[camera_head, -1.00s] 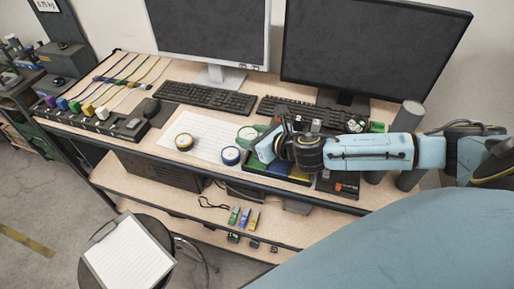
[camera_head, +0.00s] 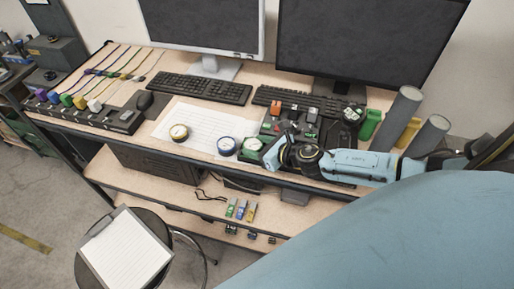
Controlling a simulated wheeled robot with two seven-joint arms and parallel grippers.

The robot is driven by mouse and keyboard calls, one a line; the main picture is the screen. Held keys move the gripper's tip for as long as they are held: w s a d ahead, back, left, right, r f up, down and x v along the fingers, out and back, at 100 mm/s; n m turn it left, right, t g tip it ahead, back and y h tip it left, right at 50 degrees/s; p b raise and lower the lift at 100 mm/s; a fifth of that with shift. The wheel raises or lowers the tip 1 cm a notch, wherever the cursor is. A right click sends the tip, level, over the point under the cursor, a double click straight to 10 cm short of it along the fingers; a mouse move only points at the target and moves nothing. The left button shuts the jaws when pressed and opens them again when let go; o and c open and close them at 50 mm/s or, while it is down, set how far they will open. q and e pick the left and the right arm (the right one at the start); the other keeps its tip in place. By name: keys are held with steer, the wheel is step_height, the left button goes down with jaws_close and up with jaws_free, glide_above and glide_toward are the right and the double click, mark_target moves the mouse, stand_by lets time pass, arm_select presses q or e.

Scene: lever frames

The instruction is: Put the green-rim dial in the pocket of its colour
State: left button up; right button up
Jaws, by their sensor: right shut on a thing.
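The green-rim dial (camera_head: 252,145) has a pale face and is at the fingertips of my right gripper (camera_head: 267,151). The gripper is shut on its right side. The dial is over or at the left end of a dark tray (camera_head: 250,158); I cannot tell whether it touches it. My gripper and arm hide most of this tray and its coloured pockets. A blue-rim dial (camera_head: 227,146) lies just left of the green one, and a yellow-rim dial (camera_head: 179,132) lies further left on the white paper. My left gripper is not in view.
A keyboard (camera_head: 200,88) and two monitors (camera_head: 375,45) stand behind. A dark panel with small parts (camera_head: 290,127) lies behind my right gripper. Grey cylinders (camera_head: 428,135) stand at the right. The white paper (camera_head: 205,122) has free room between the dials.

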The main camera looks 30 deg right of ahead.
steer(key=shift+f, duration=0.15)
steer(key=o, duration=1)
steer(key=shift+r, duration=0.2)
steer(key=b+v, duration=0.1)
steer(key=v, duration=0.8)
steer(key=shift+s+d, duration=0.15)
steer(key=shift+s, duration=0.25)
steer(key=shift+v, duration=1.1)
steer(key=shift+r, duration=0.15)
